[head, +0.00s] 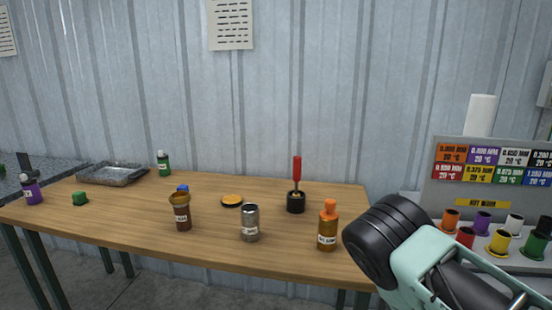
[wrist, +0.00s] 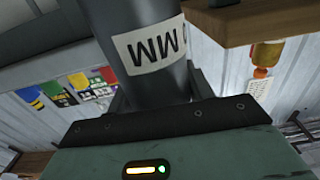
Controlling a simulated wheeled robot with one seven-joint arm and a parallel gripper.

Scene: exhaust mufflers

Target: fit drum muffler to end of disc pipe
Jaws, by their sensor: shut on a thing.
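My gripper (wrist: 152,97) is shut on a dark grey cylinder (wrist: 140,22) in the wrist view. The cylinder has a white label with the letters MM, upside down there, and its far end runs out of the top of the frame. I cannot tell from its visible part whether it is the drum muffler or the disc pipe. A broad dark grey shape (wrist: 45,38) lies behind it at upper left, cut off by the frame. In the head view my arm fills the lower right and my gripper's fingers are not visible. No other pipe can be made out on the table.
A grey label board (head: 440,200) with coloured cups stands right.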

